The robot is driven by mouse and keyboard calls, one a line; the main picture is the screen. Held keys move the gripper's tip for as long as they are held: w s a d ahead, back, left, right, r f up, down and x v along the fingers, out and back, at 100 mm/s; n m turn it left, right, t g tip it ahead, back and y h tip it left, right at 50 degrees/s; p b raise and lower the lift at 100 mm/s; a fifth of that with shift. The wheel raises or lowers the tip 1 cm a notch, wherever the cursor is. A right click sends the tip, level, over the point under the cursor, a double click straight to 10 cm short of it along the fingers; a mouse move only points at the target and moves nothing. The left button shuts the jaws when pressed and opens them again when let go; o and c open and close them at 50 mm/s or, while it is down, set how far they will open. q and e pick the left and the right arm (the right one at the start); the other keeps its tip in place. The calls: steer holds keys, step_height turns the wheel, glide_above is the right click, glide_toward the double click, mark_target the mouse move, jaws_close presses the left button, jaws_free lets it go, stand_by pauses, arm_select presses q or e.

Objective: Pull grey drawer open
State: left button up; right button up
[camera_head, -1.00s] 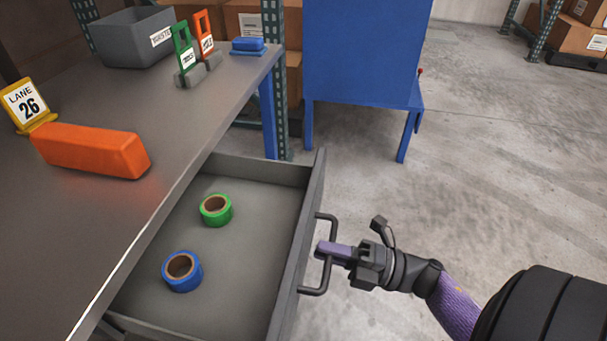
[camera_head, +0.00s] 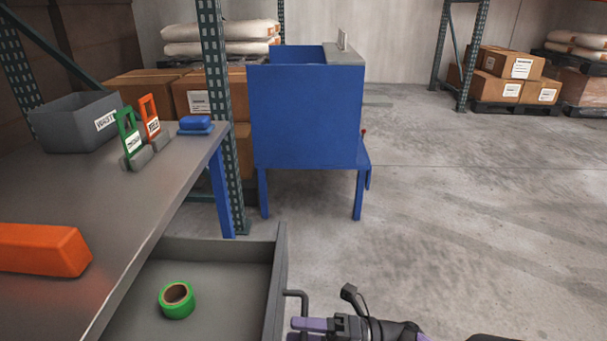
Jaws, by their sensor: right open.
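The grey drawer (camera_head: 275,290) stands pulled out from under the grey-topped table (camera_head: 165,190). Its inside shows, with a green tape roll (camera_head: 177,299) lying on the drawer floor. The drawer's dark handle (camera_head: 297,293) is on its front panel, partly cut off by the bottom edge of the view. My right gripper (camera_head: 303,330), with purple fingers, is open at the handle, its fingers reaching to the handle bar from the right. Whether they touch it I cannot tell. My left gripper is not in view.
On the table are an orange block (camera_head: 45,249), a grey waste bin (camera_head: 75,122), green (camera_head: 130,140) and orange (camera_head: 152,120) tags on stands, and a blue item (camera_head: 196,125). A blue cabinet (camera_head: 305,118) stands beyond. The floor at right is clear.

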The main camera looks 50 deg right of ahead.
steer(key=shift+s, duration=0.1)
steer(key=v, duration=0.9)
steer(key=shift+s+d, duration=0.3)
